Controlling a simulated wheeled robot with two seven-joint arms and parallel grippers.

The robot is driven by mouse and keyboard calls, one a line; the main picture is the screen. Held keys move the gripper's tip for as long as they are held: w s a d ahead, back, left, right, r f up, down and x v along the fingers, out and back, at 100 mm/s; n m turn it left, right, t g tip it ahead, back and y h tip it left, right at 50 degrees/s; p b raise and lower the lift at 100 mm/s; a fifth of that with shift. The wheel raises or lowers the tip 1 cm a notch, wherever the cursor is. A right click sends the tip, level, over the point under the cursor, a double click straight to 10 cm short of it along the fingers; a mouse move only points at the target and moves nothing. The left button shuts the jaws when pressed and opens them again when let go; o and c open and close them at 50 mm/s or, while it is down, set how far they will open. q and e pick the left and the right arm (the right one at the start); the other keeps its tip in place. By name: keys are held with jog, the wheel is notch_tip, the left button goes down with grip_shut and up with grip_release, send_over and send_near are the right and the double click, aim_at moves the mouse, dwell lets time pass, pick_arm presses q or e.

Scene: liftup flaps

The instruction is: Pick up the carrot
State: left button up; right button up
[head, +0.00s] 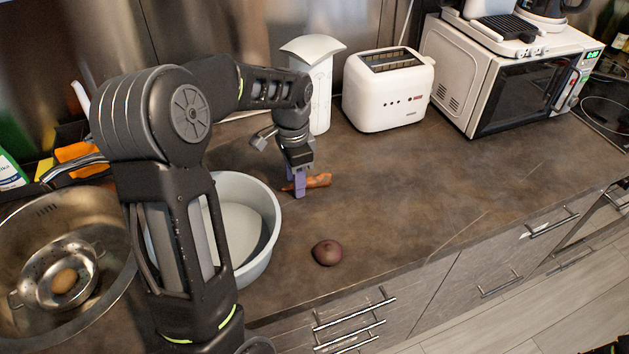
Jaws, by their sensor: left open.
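The orange carrot (319,180) lies on the dark countertop to the right of the grey-white bowl. My left gripper (299,190) points down at the carrot's left part, its purplish fingers partly covering that end. The jaws are open; only the near finger shows clearly, and I cannot tell whether the fingers touch the carrot. My right gripper is not in view.
A large bowl (268,232) stands left of the carrot, partly behind my arm. A round brown vegetable (327,252) lies near the counter's front edge. A toaster (389,91) and microwave (520,85) stand behind. The counter (450,185) right of the carrot is clear.

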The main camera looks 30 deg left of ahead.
pick_arm(q)
jog(key=shift+f, duration=0.15)
jog(key=shift+c, duration=0.2)
grip_shut()
dwell(0.4)
